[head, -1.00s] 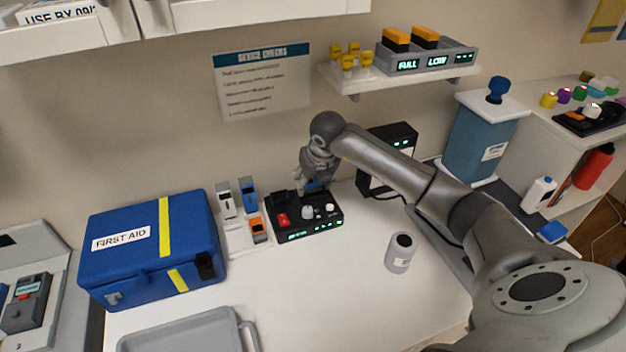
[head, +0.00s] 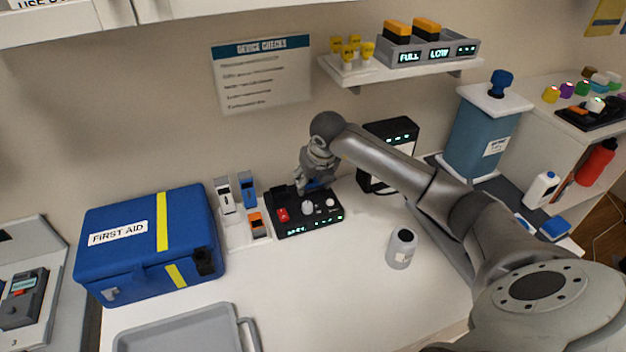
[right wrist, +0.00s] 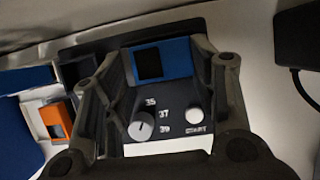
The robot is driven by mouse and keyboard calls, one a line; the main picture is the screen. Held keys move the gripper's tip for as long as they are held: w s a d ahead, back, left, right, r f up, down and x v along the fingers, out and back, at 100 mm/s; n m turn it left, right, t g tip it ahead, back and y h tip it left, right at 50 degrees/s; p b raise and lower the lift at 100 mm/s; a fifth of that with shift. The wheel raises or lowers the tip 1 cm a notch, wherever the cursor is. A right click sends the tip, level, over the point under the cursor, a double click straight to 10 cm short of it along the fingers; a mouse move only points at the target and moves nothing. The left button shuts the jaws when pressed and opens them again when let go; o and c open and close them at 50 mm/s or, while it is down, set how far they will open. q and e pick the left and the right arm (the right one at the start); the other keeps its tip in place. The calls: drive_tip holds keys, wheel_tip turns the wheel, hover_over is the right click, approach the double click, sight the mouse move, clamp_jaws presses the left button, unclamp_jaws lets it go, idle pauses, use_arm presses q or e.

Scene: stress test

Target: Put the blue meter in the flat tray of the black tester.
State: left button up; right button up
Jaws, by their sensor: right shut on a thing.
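The black tester (head: 292,231) stands on the white counter near the wall. It has a red switch, pale knobs and a lit green display. My right gripper (head: 317,184) is over its back part, pointing down. It is shut on the blue meter (right wrist: 176,58), which has a dark screen and sits between the two fingers in the right wrist view. In that view the meter is just beyond the tester's dial and START button (right wrist: 194,116). The flat tray is mostly hidden by the gripper and meter; I cannot tell whether the meter touches it. My left gripper is not in view.
Left of the tester a white rack holds a white device (head: 224,196), another blue device (head: 247,188) and an orange one (head: 257,223). The middle counter is clear.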

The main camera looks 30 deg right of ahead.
drive_tip(key=o, duration=1.1)
drive_tip(key=shift+r, duration=0.15)
drive_tip(key=v, duration=1.1)
drive_tip(key=shift+s+r, duration=0.3)
drive_tip(key=shift+r, duration=0.05)
drive_tip(key=shift+a, duration=0.1)
